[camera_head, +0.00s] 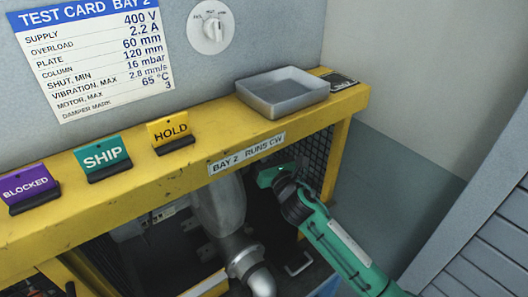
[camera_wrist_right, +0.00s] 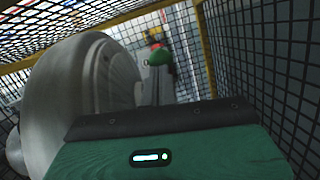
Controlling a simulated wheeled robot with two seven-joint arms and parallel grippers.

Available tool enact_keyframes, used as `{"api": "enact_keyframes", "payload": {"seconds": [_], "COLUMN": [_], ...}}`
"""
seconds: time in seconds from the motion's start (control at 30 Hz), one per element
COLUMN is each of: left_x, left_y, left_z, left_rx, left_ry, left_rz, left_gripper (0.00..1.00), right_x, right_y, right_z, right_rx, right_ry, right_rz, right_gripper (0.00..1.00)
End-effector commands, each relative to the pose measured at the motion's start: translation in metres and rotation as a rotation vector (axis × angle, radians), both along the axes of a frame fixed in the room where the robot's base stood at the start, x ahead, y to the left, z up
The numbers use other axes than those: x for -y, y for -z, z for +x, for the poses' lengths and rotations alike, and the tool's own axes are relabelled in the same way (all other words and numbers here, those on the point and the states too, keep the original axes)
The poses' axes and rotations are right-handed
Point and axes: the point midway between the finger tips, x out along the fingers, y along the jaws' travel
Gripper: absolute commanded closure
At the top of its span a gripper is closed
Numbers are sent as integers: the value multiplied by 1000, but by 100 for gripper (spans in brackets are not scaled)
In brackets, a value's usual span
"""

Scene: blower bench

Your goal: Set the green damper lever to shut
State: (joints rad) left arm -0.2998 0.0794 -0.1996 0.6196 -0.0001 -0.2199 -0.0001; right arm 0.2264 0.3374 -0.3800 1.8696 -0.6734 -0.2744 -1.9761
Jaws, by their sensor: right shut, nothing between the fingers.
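In the head view I cannot make the lever out. My right gripper (camera_head: 271,178) reaches under the yellow bench edge in the head view. It is shut and empty, apart from the lever. Its green body (camera_wrist_right: 170,155) fills the bottom of the wrist view, and its fingertips are hidden. My left gripper is out of view.
A rounded grey blower casing (camera_wrist_right: 85,100) stands close at left in the wrist view, with black mesh (camera_wrist_right: 250,70) at right and above. The yellow bench (camera_head: 205,150) carries a grey tray (camera_head: 283,92) and BLOCKED, SHIP and HOLD signs. A test card (camera_head: 95,55) hangs behind.

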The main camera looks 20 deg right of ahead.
Motion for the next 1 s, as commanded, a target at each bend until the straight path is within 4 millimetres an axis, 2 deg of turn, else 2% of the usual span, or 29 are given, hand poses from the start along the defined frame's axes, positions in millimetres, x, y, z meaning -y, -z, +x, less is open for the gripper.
{"api": "enact_keyframes", "payload": {"seconds": [0.03,0.3,1.0], "left_x": [0,0,0], "left_y": [-10,-25,-30], "left_z": [0,0,0], "left_rx": [0,0,0], "left_ry": [0,0,1], "left_rz": [0,0,0], "left_gripper": [64,64,64], "right_x": [0,-5,-8], "right_y": [-12,-32,-39], "right_z": [3,16,22], "right_rx": [2,1,1], "right_ry": [1,0,1], "right_rz": [-4,-1,-1], "right_gripper": [100,100,100]}}
